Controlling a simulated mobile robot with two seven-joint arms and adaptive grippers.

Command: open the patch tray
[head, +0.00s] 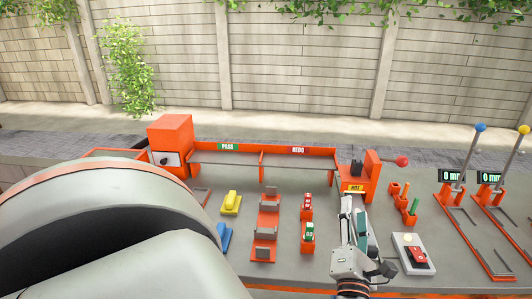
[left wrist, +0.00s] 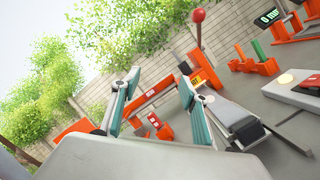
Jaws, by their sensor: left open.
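My left gripper (head: 354,217) is in front of the orange station marked HOT in the head view. Its teal-padded fingers, which also show in the left wrist view (left wrist: 160,100), are apart with nothing seen between them. No label names the patch tray. A drawer-like pale front with a dark knob (head: 165,159) sits in the orange box (head: 171,131) at the back left of the bench and looks closed. I cannot tell whether it is the patch tray. My left gripper is well to the right of it. My right gripper is not seen.
The HOT station (head: 354,187) has a red-ball lever (head: 402,161). A yellow block (head: 231,202), an orange fixture (head: 266,225) and red and green pieces stand left of the gripper. My arm covers the front left.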

